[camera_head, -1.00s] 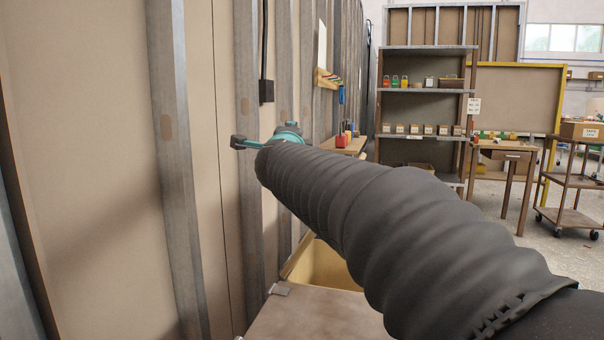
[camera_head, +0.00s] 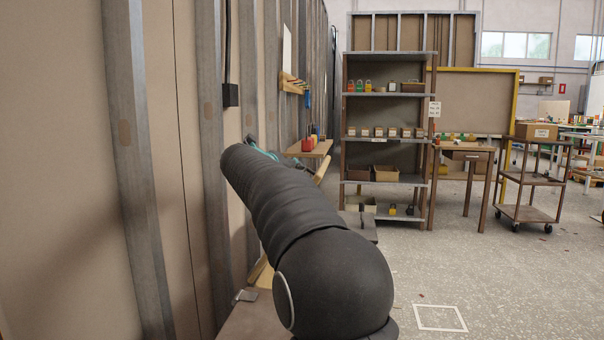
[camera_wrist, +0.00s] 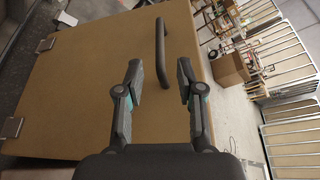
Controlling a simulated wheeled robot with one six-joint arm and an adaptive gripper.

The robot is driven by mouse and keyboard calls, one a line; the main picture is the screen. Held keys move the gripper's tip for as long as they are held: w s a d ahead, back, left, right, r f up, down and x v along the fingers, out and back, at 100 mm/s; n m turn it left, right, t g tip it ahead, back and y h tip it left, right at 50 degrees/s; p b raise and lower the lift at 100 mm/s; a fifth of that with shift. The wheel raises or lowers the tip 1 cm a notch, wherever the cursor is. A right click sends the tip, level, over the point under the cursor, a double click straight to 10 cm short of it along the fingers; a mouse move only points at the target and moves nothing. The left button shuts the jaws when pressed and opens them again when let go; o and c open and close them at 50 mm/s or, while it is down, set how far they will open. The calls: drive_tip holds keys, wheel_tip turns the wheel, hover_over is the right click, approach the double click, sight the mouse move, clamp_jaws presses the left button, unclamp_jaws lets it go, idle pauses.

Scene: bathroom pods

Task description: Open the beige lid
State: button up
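The beige-brown lid (camera_wrist: 95,80) fills much of the wrist view as a flat panel, with two metal hinges (camera_wrist: 12,127) on its left edge. A dark bar handle (camera_wrist: 161,50) stands on it near its right edge. My gripper (camera_wrist: 158,78) is open, with one finger on each side of the handle's lower end in the picture. I cannot tell whether a finger touches it. In the head view, my arm hides most of the gripper (camera_head: 256,143). Only a brown board with a metal fitting (camera_head: 245,296) shows below the arm, and how far the lid is raised is unclear.
A wall with metal studs (camera_head: 140,160) stands close on the left. A shelf unit (camera_head: 385,120), a wooden table (camera_head: 465,152) and a wheeled cart (camera_head: 535,180) stand farther back. Floor (camera_head: 510,275) at the right is clear. A cardboard box (camera_wrist: 229,66) shows beyond the lid.

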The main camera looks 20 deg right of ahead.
drive_tip(key=x, duration=0.6)
drive_tip(key=shift+w+d+f, duration=0.1)
drive_tip(key=shift+w+d, duration=0.15)
drive_tip(key=shift+d, duration=0.05)
clamp_jaws()
drive_tip(key=shift+a, duration=0.1)
